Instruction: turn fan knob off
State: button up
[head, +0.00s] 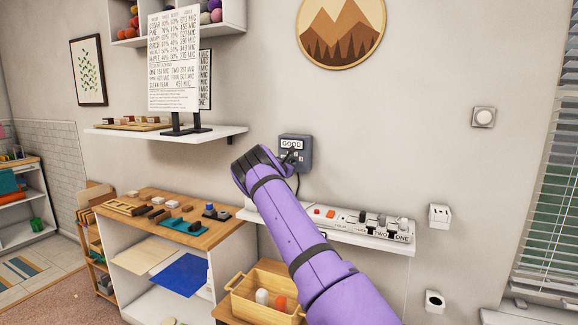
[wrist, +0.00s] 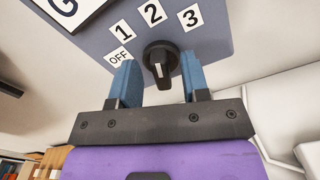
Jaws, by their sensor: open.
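The fan control is a blue-grey wall box (head: 304,141) with a white plate reading GOOD on top. In the wrist view the box face (wrist: 205,40) carries white labels OFF, 1, 2 and 3 in an arc above a black knob (wrist: 160,57). The knob has a white mark on its raised grip; I cannot tell for sure which label it points to. My gripper (wrist: 157,68) is open, with one blue finger on each side of the knob and visible gaps between. In the head view my gripper (head: 284,158) is at the box and hides its lower left part.
A wall shelf (head: 215,133) with a sign (head: 174,60) is left of the box. Below right is a ledge (head: 345,238) with switches and a red button. A wooden-topped cabinet (head: 135,220) stands lower left, with a wooden crate (head: 268,308) beside it.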

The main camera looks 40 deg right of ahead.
grip_shut()
dwell(0.3)
jog(key=shift+w+a+n, duration=0.1)
jog(key=shift+w+n, duration=0.05)
jog(key=shift+n, duration=2.5)
jog(key=shift+w+a+n, duration=0.1)
jog(key=shift+n, duration=2.5)
jog(key=shift+w+n, duration=0.15)
jog(key=shift+n, duration=2.5)
